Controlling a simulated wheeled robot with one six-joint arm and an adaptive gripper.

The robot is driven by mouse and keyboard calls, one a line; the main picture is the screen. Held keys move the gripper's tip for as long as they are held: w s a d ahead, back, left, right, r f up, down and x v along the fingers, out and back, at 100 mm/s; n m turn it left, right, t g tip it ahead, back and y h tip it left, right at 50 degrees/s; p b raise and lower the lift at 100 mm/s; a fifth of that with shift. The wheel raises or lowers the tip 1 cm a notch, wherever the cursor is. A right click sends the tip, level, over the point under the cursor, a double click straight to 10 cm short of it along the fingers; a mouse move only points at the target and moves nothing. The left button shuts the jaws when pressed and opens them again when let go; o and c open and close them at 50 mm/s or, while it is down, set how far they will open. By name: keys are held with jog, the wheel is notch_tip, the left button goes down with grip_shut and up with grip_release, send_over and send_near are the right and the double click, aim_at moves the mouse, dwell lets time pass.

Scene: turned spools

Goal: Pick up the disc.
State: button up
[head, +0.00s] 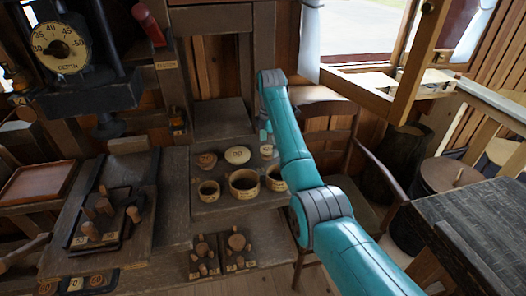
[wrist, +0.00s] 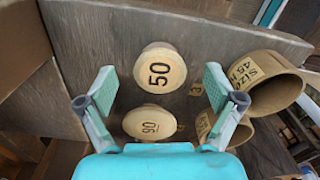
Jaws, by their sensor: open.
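Pale round discs stand in a row on a dark wooden shelf. In the wrist view one disc marked 50 (wrist: 160,70) lies between my open fingers, with a gap on both sides. A second disc, marked with what reads as 90 or 06 (wrist: 150,122), sits below it in that view, nearer the gripper's body. In the head view the row shows as a small disc (head: 267,150), a wider pale disc (head: 237,154) and a tan disc (head: 205,160). My gripper (wrist: 160,82) is open and empty; in the head view it is largely hidden by my teal arm.
Several hollow wooden cups or rings stand in front of the discs, such as the middle one (head: 243,184); one marked 45 (wrist: 272,83) is close to my right finger. Pegged boards (head: 240,262) lie lower down. A chair stands right of the shelf.

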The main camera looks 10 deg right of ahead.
jog(key=shift+f, duration=0.2)
dwell(0.6)
jog(key=c, duration=0.8)
